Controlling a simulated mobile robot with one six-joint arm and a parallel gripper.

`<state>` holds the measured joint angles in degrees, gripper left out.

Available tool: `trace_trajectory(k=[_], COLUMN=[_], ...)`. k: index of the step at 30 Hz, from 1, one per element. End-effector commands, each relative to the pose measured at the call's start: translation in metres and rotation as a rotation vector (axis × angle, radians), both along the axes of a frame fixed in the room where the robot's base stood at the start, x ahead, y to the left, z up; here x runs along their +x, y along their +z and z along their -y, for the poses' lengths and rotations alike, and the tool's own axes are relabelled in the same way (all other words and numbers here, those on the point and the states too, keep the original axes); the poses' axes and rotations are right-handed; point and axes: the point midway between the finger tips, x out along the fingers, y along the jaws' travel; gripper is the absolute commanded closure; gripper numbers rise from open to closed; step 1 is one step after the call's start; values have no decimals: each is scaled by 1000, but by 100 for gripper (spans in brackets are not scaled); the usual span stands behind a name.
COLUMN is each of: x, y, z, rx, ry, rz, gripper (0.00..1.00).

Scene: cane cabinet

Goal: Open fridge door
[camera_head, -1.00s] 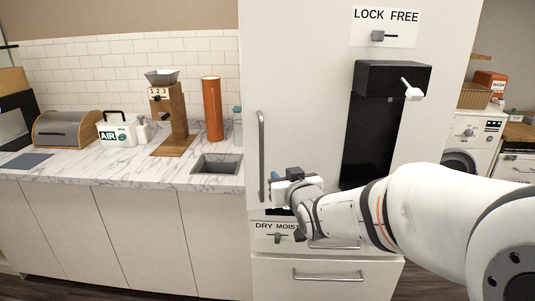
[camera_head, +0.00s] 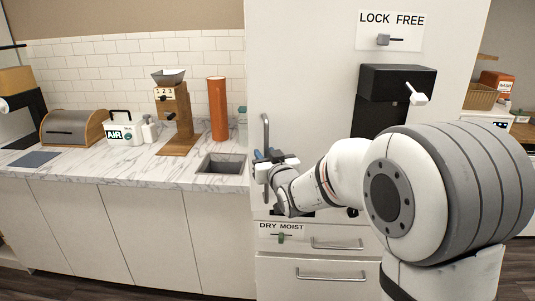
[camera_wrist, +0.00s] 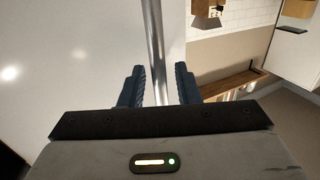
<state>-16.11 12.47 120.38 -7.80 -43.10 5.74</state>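The white fridge door (camera_head: 300,75) stands shut, with a vertical metal handle (camera_head: 265,135) along its left edge. In the wrist view the handle (camera_wrist: 154,45) runs as a shiny bar down between the two blue fingers of my gripper (camera_wrist: 160,85). The fingers are apart, with a gap visible on each side of the bar. In the head view my gripper (camera_head: 262,156) is at the lower part of the handle, and its fingertips partly cover it.
Left of the fridge is a marble counter (camera_head: 110,160) with a sink (camera_head: 221,163), an orange cylinder (camera_head: 217,108) and a wooden dispenser (camera_head: 174,115). A black dispenser (camera_head: 395,82) juts from the fridge front. Drawers (camera_head: 330,273) with handles lie below.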

Motion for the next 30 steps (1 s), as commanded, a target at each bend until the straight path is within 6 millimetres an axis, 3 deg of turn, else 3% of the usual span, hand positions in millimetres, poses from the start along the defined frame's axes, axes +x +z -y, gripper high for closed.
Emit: trace_trajectory(k=[7, 17, 30], x=[0, 0, 0], y=[0, 0, 0], z=[0, 1, 1], rx=[0, 0, 0], ry=[0, -1, -1], rz=[0, 0, 0], gripper=[72, 99, 100])
